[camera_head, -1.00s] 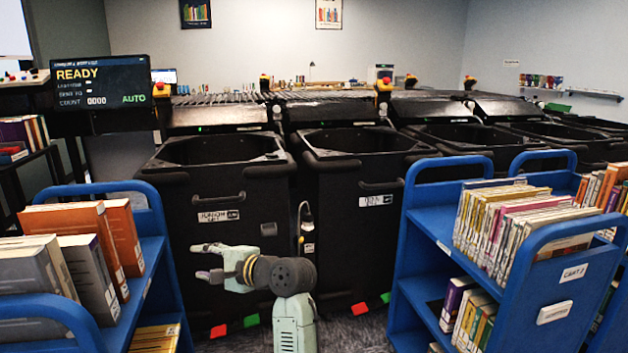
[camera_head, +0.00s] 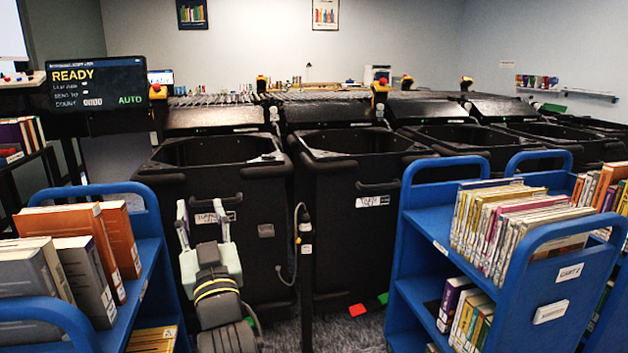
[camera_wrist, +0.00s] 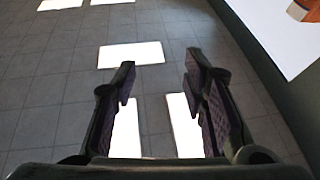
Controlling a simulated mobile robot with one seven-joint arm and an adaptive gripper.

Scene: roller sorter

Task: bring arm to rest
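My gripper (camera_head: 202,220) is in front of a black sorter bin (camera_head: 225,185) at the left of centre in the head view, its fingers pointing up and away. In the wrist view my gripper (camera_wrist: 158,85) has its two fingers spread apart with nothing between them. Grey tiled floor (camera_wrist: 65,95) with bright patches lies beyond the fingertips. I cannot tell whether the gripper touches the bin.
A blue cart (camera_head: 150,240) of books stands close on the left. Another blue cart (camera_head: 415,235) of books stands on the right. Black bins, including one at centre (camera_head: 360,235), line the sorter. A screen (camera_head: 98,86) reads READY. Carpet shows between the carts.

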